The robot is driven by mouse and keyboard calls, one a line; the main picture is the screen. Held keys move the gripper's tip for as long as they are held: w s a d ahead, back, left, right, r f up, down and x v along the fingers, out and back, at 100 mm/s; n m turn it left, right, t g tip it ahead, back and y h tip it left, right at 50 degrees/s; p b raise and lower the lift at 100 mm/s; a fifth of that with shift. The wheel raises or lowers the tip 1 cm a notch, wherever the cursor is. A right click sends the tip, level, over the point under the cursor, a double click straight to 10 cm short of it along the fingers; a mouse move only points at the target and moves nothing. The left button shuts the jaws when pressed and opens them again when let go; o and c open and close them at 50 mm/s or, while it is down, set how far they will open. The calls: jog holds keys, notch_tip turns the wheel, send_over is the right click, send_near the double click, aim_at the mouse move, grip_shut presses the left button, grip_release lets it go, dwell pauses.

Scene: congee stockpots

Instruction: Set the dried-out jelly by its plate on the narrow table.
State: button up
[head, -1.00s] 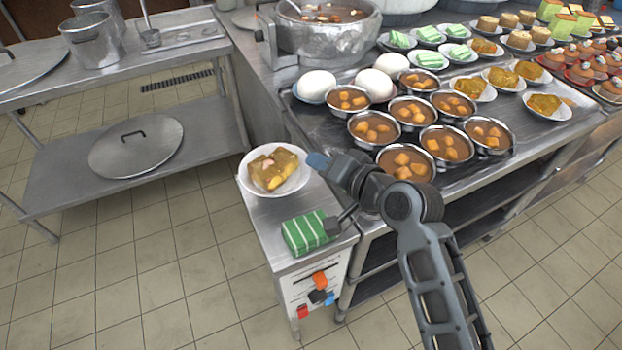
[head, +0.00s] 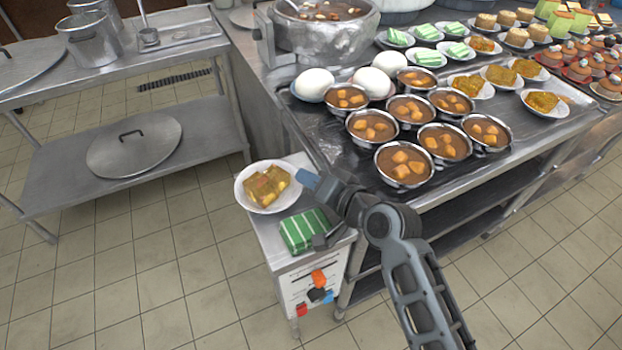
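The jelly (head: 266,186), amber-yellow pieces, lies on a round white plate (head: 246,201). The plate is level at the back left corner of the narrow table (head: 283,262), and its left rim reaches past the tabletop's left edge. My gripper (head: 304,180), with a blue tip, comes in from the right and is at the plate's right rim. It appears shut on that rim; the exact finger contact is too small to see. I cannot tell whether the plate's underside touches the tabletop or hangs just above it.
A green striped block (head: 304,231) stands on the narrow table in front of the plate, close to my wrist. The big counter on the right holds several metal bowls (head: 404,164), white eggs (head: 315,85) and plated sweets. A steel shelf table (head: 68,186) stands left across open floor.

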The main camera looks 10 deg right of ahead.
jog(key=shift+o, duration=1.1)
jog(key=shift+s+r, duration=0.1)
jog(key=v, duration=1.2)
jog(key=shift+d+b, duration=0.1)
jog(key=shift+b, duration=0.2)
jog(key=s+d+f+t+h, duration=0.1)
jog(key=s+d+f+h, duration=0.15)
jog(key=s, duration=0.65)
jog(key=s+d+f+h, duration=0.2)
jog(key=s+d+h, duration=0.15)
jog(key=s, duration=0.45)
jog(key=s+d+r+n, duration=0.1)
jog(key=s+r+n, duration=0.1)
jog(key=s+r, duration=0.3)
jog(key=s+d+r+n+t+h, duration=0.1)
jog(key=s+r+n, duration=0.2)
jog(key=s, duration=0.9)
notch_tip(320, 180, up, 2)
jog(key=shift+r+t, duration=0.1)
jog(key=shift+t, duration=0.2)
